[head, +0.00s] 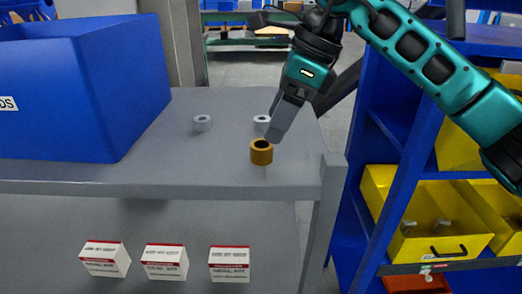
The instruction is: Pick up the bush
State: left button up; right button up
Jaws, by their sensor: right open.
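A bronze-coloured bush (261,153), a short ring with a dark hole, stands upright near the front edge of the grey bench top (185,168). My right gripper (276,132) comes down from the upper right, its fingertips just above and slightly right of the bush. It is open; its fingers overlap in this view, and nothing shows between them. I see no gap clearly between the fingertips and the bush's top. My left gripper is not in view.
Two grey rings (203,123) (261,123) stand further back on the bench. A large blue bin (110,90) fills the left side. Blue shelving with yellow bins (430,225) stands at right. White-and-red boxes (165,262) sit below the bench top.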

aim_at(264, 144)
jog(key=shift+x, duration=3)
jog(key=c, duration=1.2)
